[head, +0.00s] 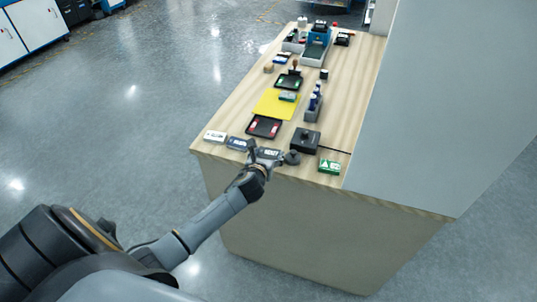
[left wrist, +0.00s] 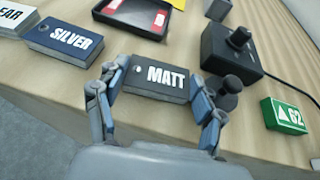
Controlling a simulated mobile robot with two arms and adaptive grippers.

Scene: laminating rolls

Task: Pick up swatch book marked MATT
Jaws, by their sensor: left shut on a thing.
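The swatch book marked MATT (left wrist: 160,78) is a dark grey block with white lettering, between the fingers of my left gripper (left wrist: 158,108) in the left wrist view. The fingers are shut on its two short ends. In the head view my left gripper (head: 266,158) is at the table's near edge and partly covers the MATT book (head: 268,152). I cannot tell whether the book touches the table. My right gripper is not in view.
Left of MATT lie a blue-grey SILVER book (left wrist: 72,40) and a white book (head: 214,136). A black joystick box (head: 305,141) and a green block (head: 329,166) stand to the right. A dark knob (left wrist: 225,92) is close by the right finger. A red-and-black tray (head: 264,127) lies behind.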

